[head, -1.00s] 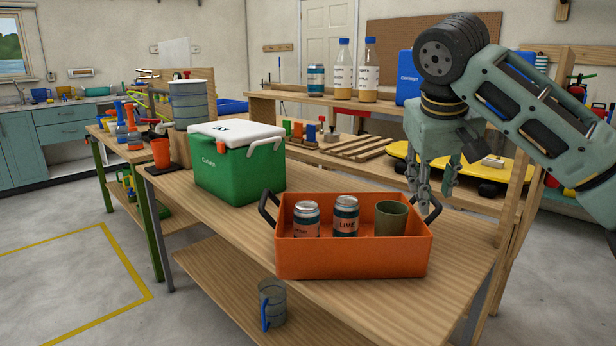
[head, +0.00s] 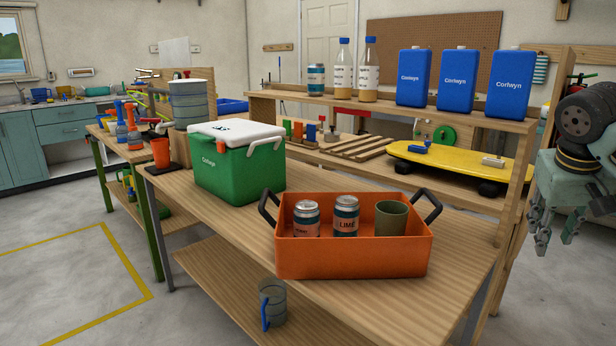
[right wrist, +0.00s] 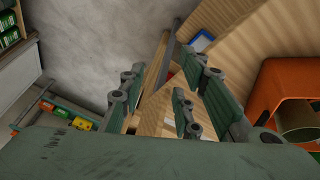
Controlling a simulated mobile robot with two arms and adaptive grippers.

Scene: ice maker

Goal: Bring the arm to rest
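My right gripper (head: 556,228) hangs at the right edge of the head view, fingers pointing down, to the right of the workbench and clear of it. Its fingers are spread apart with nothing between them; they also show in the right wrist view (right wrist: 165,95). Most of my right arm is cut off by the picture's edge. My left gripper is not in the head view. The orange tray (head: 350,262) stands on the bench with two cans (head: 346,215) and a green cup (head: 391,217) in it.
A green cooler (head: 238,172) with a white lid stands left of the tray on the workbench (head: 420,310). Behind, a shelf holds bottles (head: 343,68) and blue jugs (head: 457,80), with a yellow skateboard (head: 450,158) below. A cup (head: 272,303) sits on the lower shelf.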

